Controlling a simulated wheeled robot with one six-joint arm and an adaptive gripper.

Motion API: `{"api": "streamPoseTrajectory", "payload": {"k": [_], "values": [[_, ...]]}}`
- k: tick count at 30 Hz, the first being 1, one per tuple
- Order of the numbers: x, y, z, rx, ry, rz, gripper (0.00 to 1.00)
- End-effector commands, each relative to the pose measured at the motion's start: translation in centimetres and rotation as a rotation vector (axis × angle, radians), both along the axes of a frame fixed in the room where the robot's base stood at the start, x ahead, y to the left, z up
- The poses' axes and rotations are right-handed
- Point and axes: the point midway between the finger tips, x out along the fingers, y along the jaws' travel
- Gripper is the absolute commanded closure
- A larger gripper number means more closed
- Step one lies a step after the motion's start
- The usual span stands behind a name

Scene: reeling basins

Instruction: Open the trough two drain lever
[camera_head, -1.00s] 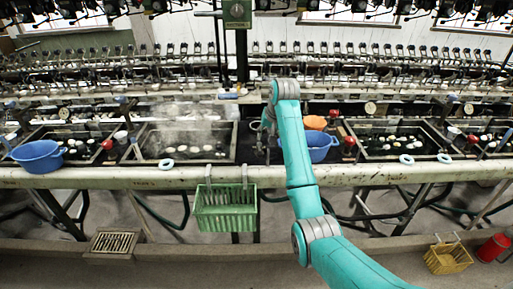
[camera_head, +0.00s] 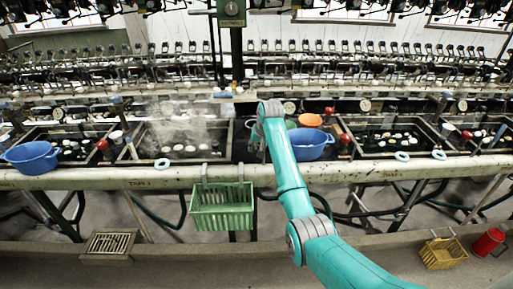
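The trough row runs across the middle. A steaming trough (camera_head: 180,162) with pale cocoons sits left of centre, with faint lettering on the rail below it that I cannot read surely. Another trough (camera_head: 395,156) lies right of my arm. Red knobs show at the trough ends, one at the left (camera_head: 102,145), one right of my arm (camera_head: 345,138) and one further right (camera_head: 467,135). I cannot tell which part is the trough two drain lever. My gripper (camera_head: 256,138) is small and dark, partly hidden by my arm, over the dark gap right of the steaming trough. Its fingers are unclear.
A blue basin (camera_head: 312,152) and an orange bowl (camera_head: 310,120) stand right of my arm. Another blue basin (camera_head: 30,166) is at far left. A green basket (camera_head: 222,212) hangs on the front rail (camera_head: 100,181). A yellow basket (camera_head: 442,254) and red bucket (camera_head: 488,242) stand below right.

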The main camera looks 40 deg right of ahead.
Motion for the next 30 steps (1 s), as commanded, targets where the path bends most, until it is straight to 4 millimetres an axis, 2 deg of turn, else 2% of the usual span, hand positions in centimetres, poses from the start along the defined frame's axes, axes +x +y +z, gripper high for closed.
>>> {"api": "streamPoseTrajectory", "payload": {"k": [2,6,7,20,30], "values": [[0.0,0.0,0.0,0.0,0.0,0.0,0.65],[0.0,0.0,0.0,0.0,0.0,0.0,0.97],[0.0,0.0,0.0,0.0,0.0,0.0,1.0],[-0.1,0.2,-0.1,0.003,0.004,-0.015,1.0],[0.5,1.1,-0.3,0.002,0.008,-0.181,1.0]]}}
